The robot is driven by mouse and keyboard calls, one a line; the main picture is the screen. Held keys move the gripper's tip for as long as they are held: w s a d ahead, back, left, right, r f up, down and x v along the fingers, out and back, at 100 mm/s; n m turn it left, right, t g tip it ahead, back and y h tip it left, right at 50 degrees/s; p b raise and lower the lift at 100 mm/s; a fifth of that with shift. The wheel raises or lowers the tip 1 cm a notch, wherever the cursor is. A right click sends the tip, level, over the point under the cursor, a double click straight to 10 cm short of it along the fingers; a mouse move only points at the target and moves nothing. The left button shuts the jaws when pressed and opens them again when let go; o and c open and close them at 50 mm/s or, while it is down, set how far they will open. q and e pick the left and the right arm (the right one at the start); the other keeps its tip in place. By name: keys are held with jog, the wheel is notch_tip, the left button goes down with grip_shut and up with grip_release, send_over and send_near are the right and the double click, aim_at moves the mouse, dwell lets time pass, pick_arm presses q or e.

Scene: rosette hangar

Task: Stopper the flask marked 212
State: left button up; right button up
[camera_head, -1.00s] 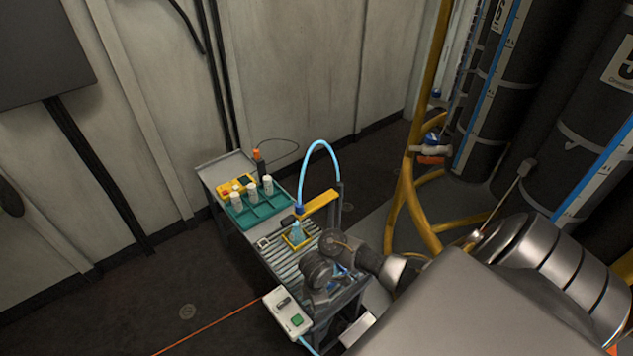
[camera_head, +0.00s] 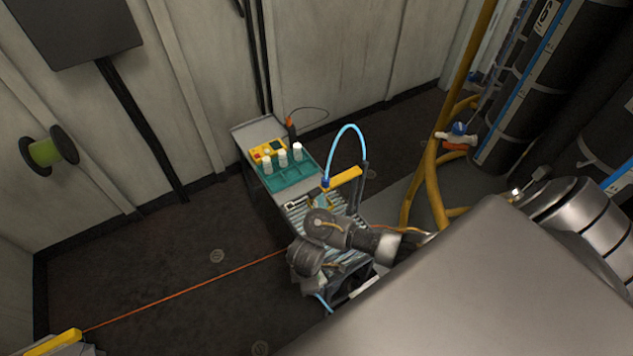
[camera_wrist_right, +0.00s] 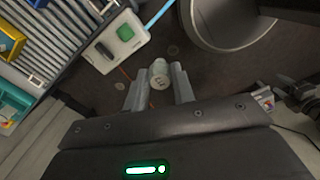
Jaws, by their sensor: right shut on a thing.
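In the right wrist view my right gripper (camera_wrist_right: 157,92) is shut on a pale, round stopper (camera_wrist_right: 159,68), with a mark on its end too small to read. The stopper hangs over dark floor, beside the trolley. In the head view my right arm reaches over the trolley's near end, and its gripper is hidden or too small to make out. My left gripper is not in view.
The trolley (camera_head: 257,131) carries a teal tray (camera_head: 290,179) with white-capped bottles, a yellow box (camera_head: 262,153) and a looping blue tube (camera_head: 346,130). A control box (camera_wrist_right: 115,40) with a green button is close to my right gripper. An orange cord (camera_head: 190,297) crosses the floor.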

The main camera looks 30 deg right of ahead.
jog(key=shift+a+r, duration=0.1)
jog(key=shift+a, duration=0.1)
jog(key=w+d+r+m+b, duration=0.1)
jog(key=w+d+m+b, duration=0.2)
jog(key=w, duration=0.8)
jog(key=w+d+r+m+b, duration=0.1)
jog(key=w+d+m, duration=0.25)
jog(key=w, duration=0.75)
jog(key=w+d+m+b, duration=0.2)
jog(key=w+d+m, duration=0.1)
jog(key=d+m, duration=0.5)
jog(key=w+d+m+b, duration=0.2)
jog(key=w+d+m, duration=0.2)
jog(key=d+m, duration=0.4)
jog(key=shift+d+r+b, duration=0.35)
jog(key=shift+d+b, duration=0.05)
jog(key=shift+d, duration=0.75)
jog(key=shift+w+f, duration=0.1)
notch_tip(320, 180, down, 3)
jog(key=b, duration=0.4)
jog(key=shift+f, duration=0.15)
